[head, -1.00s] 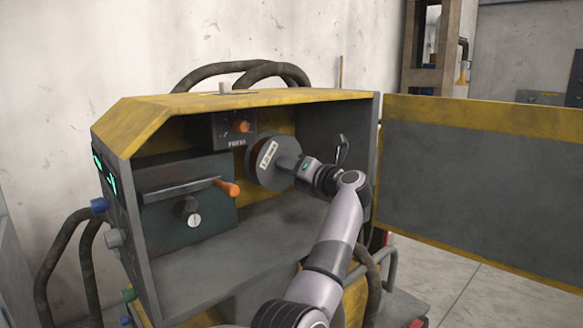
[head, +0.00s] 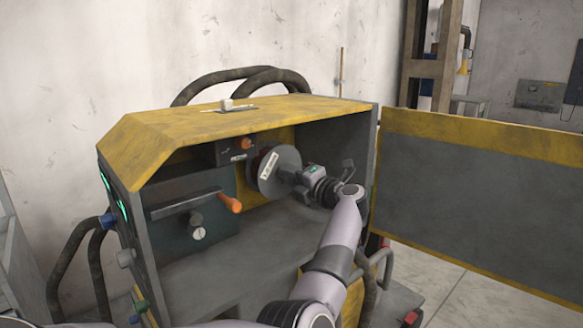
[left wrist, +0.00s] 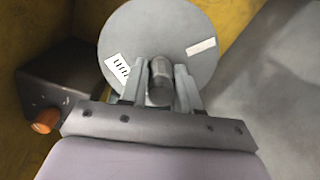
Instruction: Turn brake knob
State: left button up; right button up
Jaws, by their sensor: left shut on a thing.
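A round grey disc (head: 284,160) with white labels stands inside the open yellow and grey cabinet, at its back. It also shows in the left wrist view (left wrist: 165,30). A grey knob (left wrist: 160,82) sticks out from the disc's middle; I take it to be the brake knob. My left gripper (head: 288,177) reaches in from the front right. In the left wrist view its two fingers (left wrist: 160,88) stand on either side of the knob, shut on it. In the head view the gripper hides most of the knob. My right gripper is not in view.
A small box with an orange knob (head: 246,144) is beside the disc. A dark panel with an orange-tipped lever (head: 230,203) fills the cabinet's left part. The cabinet door (head: 470,200) stands open at right. The cabinet floor (head: 265,240) is clear.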

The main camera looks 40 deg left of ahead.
pick_arm(q)
jog(key=shift+m+p, duration=0.8)
jog(key=shift+m, duration=0.3)
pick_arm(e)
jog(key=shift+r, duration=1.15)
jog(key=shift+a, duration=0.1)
pick_arm(q)
jog(key=o, duration=1.1)
jog(key=shift+c, duration=0.2)
jog(key=d+b, duration=0.1)
jog(key=d, duration=0.6)
jog(key=shift+s, duration=0.4)
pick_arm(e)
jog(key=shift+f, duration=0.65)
pick_arm(q)
jog(key=shift+d, duration=0.1)
